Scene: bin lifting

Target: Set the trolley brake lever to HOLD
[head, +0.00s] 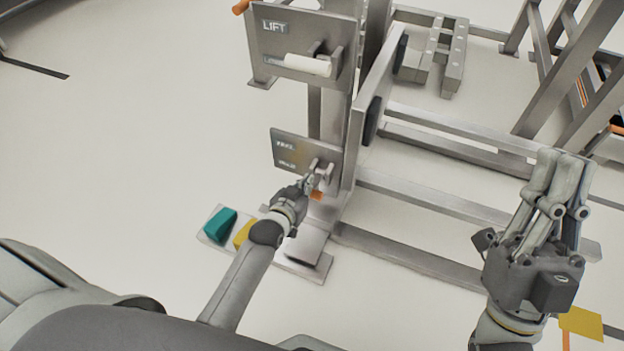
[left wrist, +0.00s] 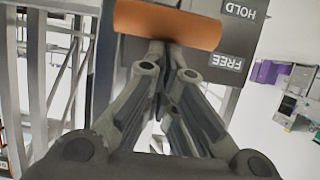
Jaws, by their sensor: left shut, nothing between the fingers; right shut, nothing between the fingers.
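The brake panel (head: 305,152) is a grey plate low on the trolley's post, with two small labels. In the left wrist view the upside-down labels HOLD (left wrist: 240,9) and FREE (left wrist: 226,62) show on it. The orange lever handle (left wrist: 167,24) lies across the top of that view, level with or near HOLD; its exact setting I cannot tell. A bit of orange (head: 316,195) shows in the head view. My left gripper (head: 308,183) is shut and empty, its fingertips at the handle's edge; contact is unclear. My right gripper (head: 562,158) is shut and empty, far from the panel.
Above stands a LIFT panel (head: 300,42) with a white handle (head: 307,65). A floor tray (head: 211,236) holds teal (head: 221,224) and yellow (head: 243,234) blocks. Metal rails (head: 450,222) run right. A yellow plate (head: 581,322) is at lower right. The left floor is clear.

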